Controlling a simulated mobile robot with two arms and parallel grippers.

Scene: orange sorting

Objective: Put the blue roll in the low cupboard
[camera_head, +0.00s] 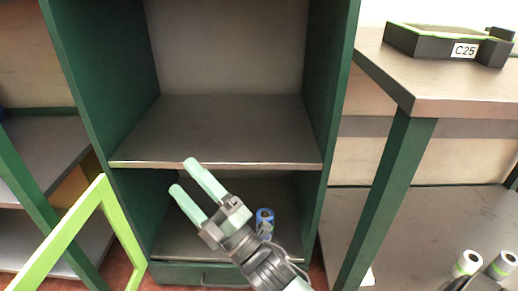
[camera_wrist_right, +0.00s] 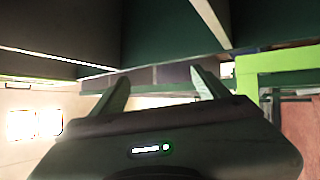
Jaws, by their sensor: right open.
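The blue roll (camera_head: 265,217) stands upright on the bottom shelf (camera_head: 295,232) of the green cupboard (camera_head: 94,60), just right of my right gripper in the head view. My right gripper (camera_head: 182,176) is open and empty, its pale green fingers pointing up and left in front of the cupboard's lower opening. My wrist hides part of the bottom shelf and the lower part of the roll. In the right wrist view the two fingers (camera_wrist_right: 158,82) are spread with nothing between them. My left gripper is not in view.
A middle shelf (camera_head: 230,135) is bare above the roll. At right a table (camera_head: 450,85) carries a black tray (camera_head: 425,40) labelled C25; white-green rolls (camera_head: 467,262) stand below. A lime green frame (camera_head: 65,232) stands at left.

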